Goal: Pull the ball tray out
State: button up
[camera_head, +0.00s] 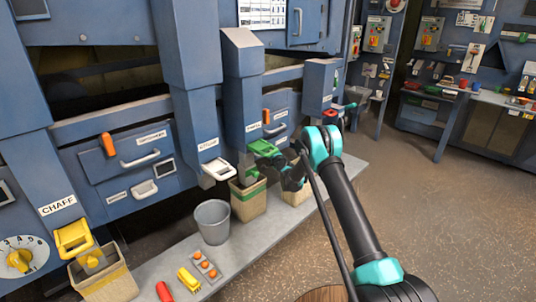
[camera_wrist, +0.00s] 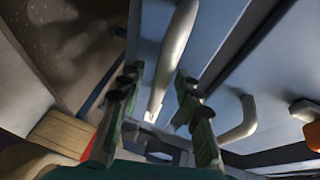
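A small grey tray holding several orange balls (camera_head: 205,264) lies on the bench at the lower middle; no label marks it as the ball tray. Drawers with pale handles are set in the blue machine front; a left one (camera_head: 120,150) is closed. My gripper (camera_head: 287,168) is low at the right-hand machine section, beside the green spout (camera_head: 263,148). In the wrist view my gripper (camera_wrist: 157,78) is open, with dark green fingers apart. A pale bar (camera_wrist: 178,50) shows between the fingers; contact cannot be told. A second, curved pale handle (camera_wrist: 240,125) is to the right.
Paper bags (camera_head: 248,198) and a grey bucket (camera_head: 212,221) stand on the bench (camera_head: 262,236) below the spouts. A yellow item (camera_head: 189,279) and a red item (camera_head: 164,291) lie near the balls. Open floor (camera_head: 430,220) is at right.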

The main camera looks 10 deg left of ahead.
grip_shut()
jog(key=shift+d, duration=0.1)
dwell(0.4)
